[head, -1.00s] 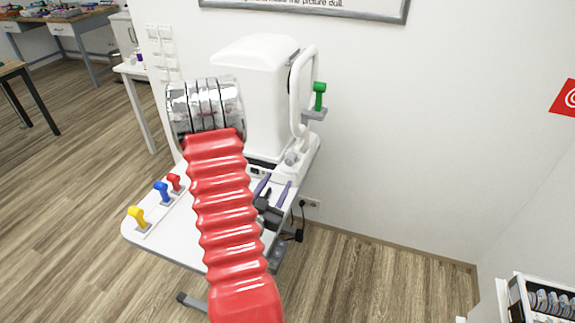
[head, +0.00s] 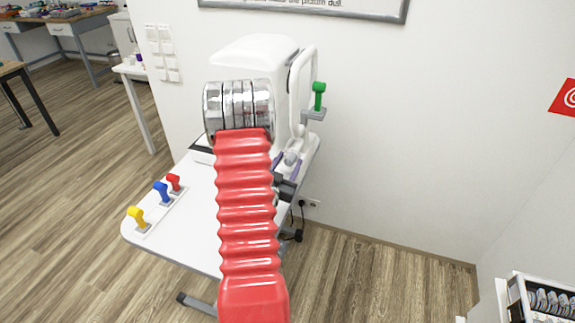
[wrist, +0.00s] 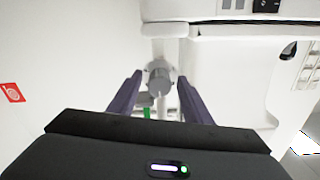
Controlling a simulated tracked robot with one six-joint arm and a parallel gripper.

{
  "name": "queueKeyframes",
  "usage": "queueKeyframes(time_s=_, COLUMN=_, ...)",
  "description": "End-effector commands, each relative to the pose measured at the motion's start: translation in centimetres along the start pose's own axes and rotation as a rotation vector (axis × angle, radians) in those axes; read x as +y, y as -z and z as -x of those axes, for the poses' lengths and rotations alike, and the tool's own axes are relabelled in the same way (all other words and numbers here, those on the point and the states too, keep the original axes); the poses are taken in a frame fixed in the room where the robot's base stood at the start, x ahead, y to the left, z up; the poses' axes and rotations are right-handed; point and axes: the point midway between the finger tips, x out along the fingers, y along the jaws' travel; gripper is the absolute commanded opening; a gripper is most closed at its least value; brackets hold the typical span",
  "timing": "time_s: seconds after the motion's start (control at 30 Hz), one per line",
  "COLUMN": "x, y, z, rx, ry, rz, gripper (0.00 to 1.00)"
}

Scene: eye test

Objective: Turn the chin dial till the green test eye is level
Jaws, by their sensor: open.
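The green test eye (head: 319,92) stands on a small grey plate (head: 314,114) beside the white headrest frame of the eye instrument (head: 258,58). Only a small green part (wrist: 147,113) of it shows in the wrist view. The chin dial looks to be the grey round knob (wrist: 158,82) in the wrist view, low on the headrest. My gripper (wrist: 160,76) is open, its two purple fingers on either side of the dial in that view. I cannot tell whether they touch it. In the head view, my red arm hides part of the gripper.
The instrument stands on a white table (head: 186,222). Yellow (head: 137,216), blue (head: 162,191) and red (head: 174,182) test eyes stand at its left edge. A cable and socket (head: 312,203) are on the wall to the right.

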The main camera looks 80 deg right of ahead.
Motion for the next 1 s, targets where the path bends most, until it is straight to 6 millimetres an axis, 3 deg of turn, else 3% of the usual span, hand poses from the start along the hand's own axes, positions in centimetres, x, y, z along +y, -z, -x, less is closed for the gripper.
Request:
queueKeyframes(time_s=0.13, x=0.0, y=0.0, z=0.0, rx=0.0, ry=0.0, rz=0.0, gripper=0.44)
queueKeyframes(time_s=0.7, x=-0.1, y=0.0, z=0.1, rx=-0.001, ry=0.002, rz=0.0, gripper=0.04)
queueKeyframes(time_s=0.73, x=0.1, y=-0.1, z=1.3, rx=-0.004, ry=0.001, rz=0.001, gripper=0.04)
queueKeyframes(time_s=1.0, x=-0.2, y=-0.1, z=0.2, rx=-0.003, ry=0.004, rz=0.021, gripper=0.04)
